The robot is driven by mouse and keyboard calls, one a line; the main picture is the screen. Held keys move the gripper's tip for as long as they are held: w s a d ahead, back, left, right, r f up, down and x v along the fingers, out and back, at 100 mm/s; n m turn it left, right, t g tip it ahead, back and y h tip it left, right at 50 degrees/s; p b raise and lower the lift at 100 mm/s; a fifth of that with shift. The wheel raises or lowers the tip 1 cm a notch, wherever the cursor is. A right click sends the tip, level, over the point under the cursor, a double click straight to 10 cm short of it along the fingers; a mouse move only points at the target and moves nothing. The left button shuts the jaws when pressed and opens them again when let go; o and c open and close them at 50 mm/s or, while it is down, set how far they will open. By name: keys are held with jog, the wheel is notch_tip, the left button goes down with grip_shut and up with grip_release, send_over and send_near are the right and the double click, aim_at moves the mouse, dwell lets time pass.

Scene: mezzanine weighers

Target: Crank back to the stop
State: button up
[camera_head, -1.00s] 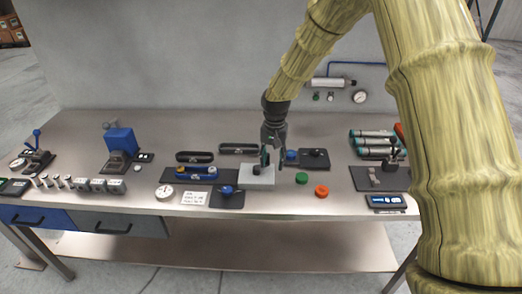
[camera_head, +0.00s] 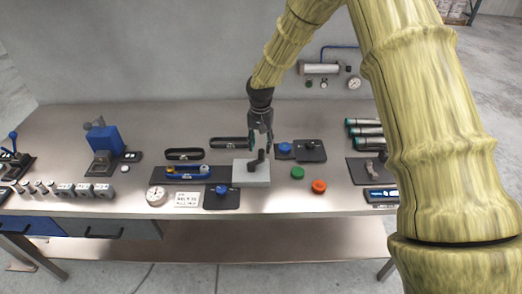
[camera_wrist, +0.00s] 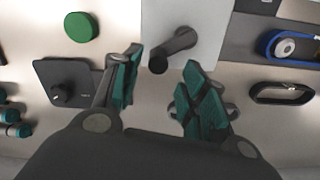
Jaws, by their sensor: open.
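The crank (camera_head: 253,164) is a dark arm with an upright handle, mounted on a light grey block (camera_head: 250,179) near the middle of the bench. In the wrist view the crank (camera_wrist: 176,46) lies across the pale block (camera_wrist: 200,18), its round handle end toward my gripper. My gripper (camera_head: 261,138) is open and empty, just behind and above the crank. In the wrist view its two teal-padded fingers (camera_wrist: 162,77) stand apart, with the handle end just beyond the gap between their tips. I see no contact with the crank.
A green button (camera_head: 298,172) and an orange button (camera_head: 319,186) sit right of the block. A dark plate with a blue knob (camera_head: 222,190) is at its left. Black oval tracks (camera_head: 184,154) lie behind. Bare bench shows along the front edge.

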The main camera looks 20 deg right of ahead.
aim_at(261, 150)
jog(key=f, duration=0.1)
jog(key=f+p, duration=0.1)
jog(key=shift+s+d+f, duration=0.1)
jog(key=shift+s+f, duration=0.2)
jog(key=shift+f, duration=0.05)
jog(key=shift+w+f, duration=0.1)
jog(key=shift+f, duration=0.85)
grip_shut()
